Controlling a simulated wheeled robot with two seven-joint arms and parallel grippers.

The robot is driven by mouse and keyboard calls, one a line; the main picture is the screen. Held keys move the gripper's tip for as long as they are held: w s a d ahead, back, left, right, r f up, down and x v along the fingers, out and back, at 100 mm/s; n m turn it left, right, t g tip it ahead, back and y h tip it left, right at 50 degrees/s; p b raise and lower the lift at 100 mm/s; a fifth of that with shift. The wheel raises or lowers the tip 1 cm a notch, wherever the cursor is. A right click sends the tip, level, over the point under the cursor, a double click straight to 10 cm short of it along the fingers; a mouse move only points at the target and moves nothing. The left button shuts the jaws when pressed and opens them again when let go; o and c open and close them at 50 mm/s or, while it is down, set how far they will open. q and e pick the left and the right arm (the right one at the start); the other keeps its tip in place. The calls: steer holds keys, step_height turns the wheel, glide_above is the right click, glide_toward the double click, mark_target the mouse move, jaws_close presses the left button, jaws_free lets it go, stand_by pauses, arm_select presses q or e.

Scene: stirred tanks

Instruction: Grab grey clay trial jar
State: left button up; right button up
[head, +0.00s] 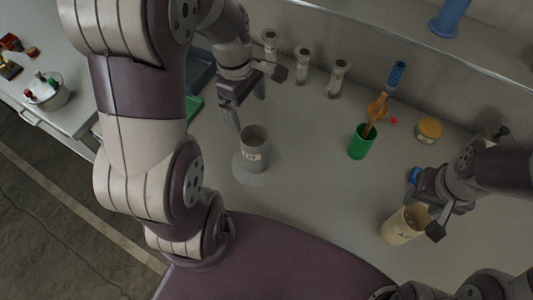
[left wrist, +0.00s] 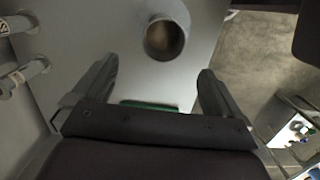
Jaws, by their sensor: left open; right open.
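A grey jar (head: 254,150) with a pale label stands upright on a round grey patch (head: 250,172) on the table in the head view. In the left wrist view the grey jar (left wrist: 164,39) is seen from above, ahead of the fingertips and roughly midway between them. My left gripper (head: 247,112) is open, just above and behind the jar, apart from it; its two fingers also show in the left wrist view (left wrist: 152,85). My right gripper (head: 428,205) is at the right by a cream labelled jar (head: 400,226); it hides part of that jar's rim.
A green cup (head: 360,143) holds an orange-brown tool. A yellow-lidded pot (head: 429,129) stands right of it. A blue ribbed cylinder (head: 396,76) is at the wall. The table between the grey jar and green cup is clear.

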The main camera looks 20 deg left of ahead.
arm_select(q)
step_height(320, 180, down, 3)
steer(key=a, duration=0.1)
glide_above(255, 140)
steer(key=s+d, duration=0.2)
steer(key=s, duration=0.1)
step_height(255, 140, down, 10)
steer(key=shift+w+a+r+p, duration=0.1)
steer(key=shift+r+p, duration=0.05)
steer(key=shift+p, duration=0.15)
steer(key=shift+a, duration=0.1)
steer(key=c, duration=1.5)
steer(key=shift+r, duration=0.15)
